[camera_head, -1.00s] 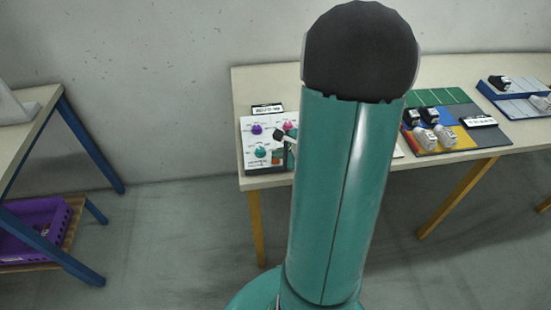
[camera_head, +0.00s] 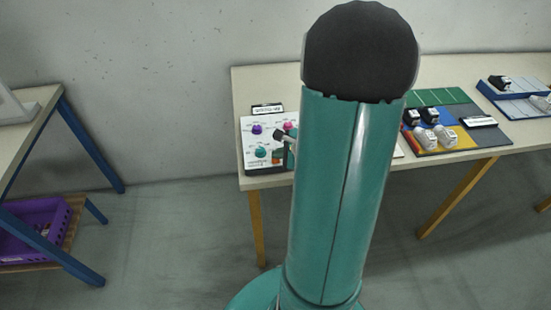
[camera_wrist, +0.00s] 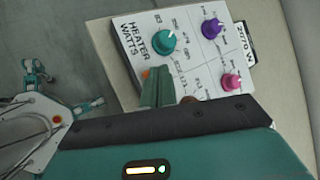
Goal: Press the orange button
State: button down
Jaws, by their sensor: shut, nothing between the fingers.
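The control panel (camera_wrist: 188,20) is white, marked "HEATER WATTS", and carries a teal knob (camera_wrist: 168,39), a purple knob (camera_wrist: 211,28) and a pink knob (camera_wrist: 231,81). A small orange patch (camera_wrist: 147,73), which looks like the orange button, shows at the panel's edge right beside my fingertips and is partly hidden by them. My gripper (camera_wrist: 158,75) is shut and empty, with its teal fingers over the panel's lower part. I cannot tell whether they touch the button. In the head view the panel (camera_head: 247,148) lies at the table's left end, partly hidden by my arm.
The panel's table (camera_head: 345,180) also bears coloured mats with black and white shoes (camera_head: 445,136) and a blue tray (camera_head: 490,92) to the right. A second table (camera_head: 30,120) stands at the left, with a purple crate (camera_head: 60,210) below. Bare floor lies between.

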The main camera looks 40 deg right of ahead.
aim_at(279, 161)
jog(key=shift+f, duration=0.1)
dwell(0.5)
jog(key=shift+f, duration=0.35)
jog(key=shift+r, duration=0.45)
jog(key=shift+r, duration=2.95)
